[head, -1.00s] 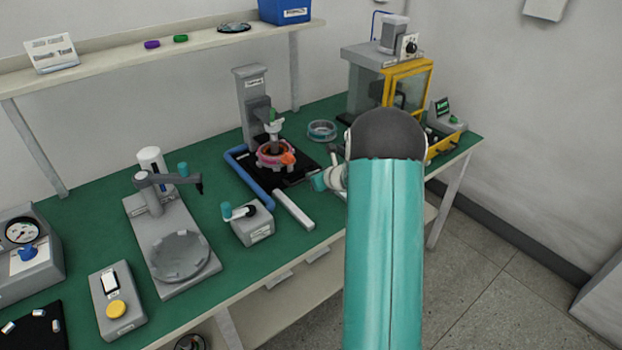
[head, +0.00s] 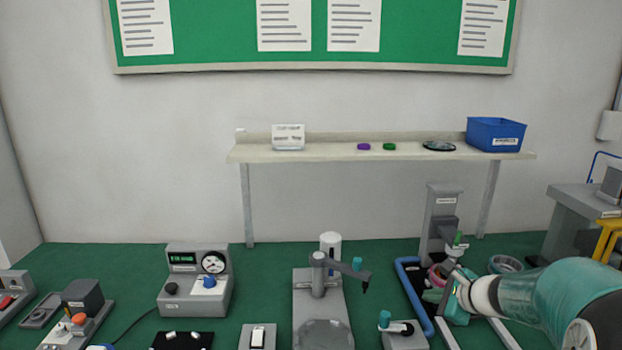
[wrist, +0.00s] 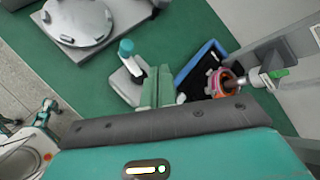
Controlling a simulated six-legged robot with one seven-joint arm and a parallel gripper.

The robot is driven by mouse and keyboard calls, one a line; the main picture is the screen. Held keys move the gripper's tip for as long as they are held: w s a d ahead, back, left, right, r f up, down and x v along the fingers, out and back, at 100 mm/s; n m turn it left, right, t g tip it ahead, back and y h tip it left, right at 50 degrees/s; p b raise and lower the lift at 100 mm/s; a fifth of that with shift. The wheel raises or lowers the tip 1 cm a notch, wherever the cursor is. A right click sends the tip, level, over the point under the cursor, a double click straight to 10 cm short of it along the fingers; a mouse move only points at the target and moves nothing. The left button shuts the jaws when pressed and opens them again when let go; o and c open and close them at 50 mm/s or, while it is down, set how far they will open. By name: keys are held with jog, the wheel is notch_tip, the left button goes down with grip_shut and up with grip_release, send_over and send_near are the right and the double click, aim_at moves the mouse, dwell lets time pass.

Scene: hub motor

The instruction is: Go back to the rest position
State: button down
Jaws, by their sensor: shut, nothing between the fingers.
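My gripper (head: 447,302) is at the right of the head view, at the end of my teal arm, in front of the grey press stand (head: 440,225). In the wrist view my gripper (wrist: 158,86) is shut, its green fingers together and empty. A pink and orange ring-shaped part (wrist: 224,84) sits under the press; in the head view my gripper partly hides it. The fingers appear apart from this part, but how far above the bench they are is unclear.
A grey fixture with a swing arm (head: 318,285) stands left of my gripper, with a small teal-knobbed box (head: 405,338) between. A gauge unit (head: 195,290) is further left. A shelf (head: 340,155) holds a blue bin (head: 495,134). A yellow-framed machine (head: 605,238) is at far right.

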jog(key=s+a+r+n+g, duration=0.2)
jog(key=s+a+r+n, duration=0.1)
jog(key=s+a+n, duration=0.35)
jog(key=s+a+r+n+g, duration=0.1)
jog(key=s+a+r+n, duration=0.2)
jog(key=s+a+n, duration=0.4)
jog(key=s+n+h, duration=0.4)
jog(key=s+n, duration=0.4)
jog(key=s, duration=0.7)
jog(key=shift+s+d+r+n+g+h, duration=0.2)
jog(key=shift+s+r+n+g+h, duration=0.1)
jog(key=shift+r+n+g+h, duration=0.1)
jog(key=c, duration=2.1)
grip_release()
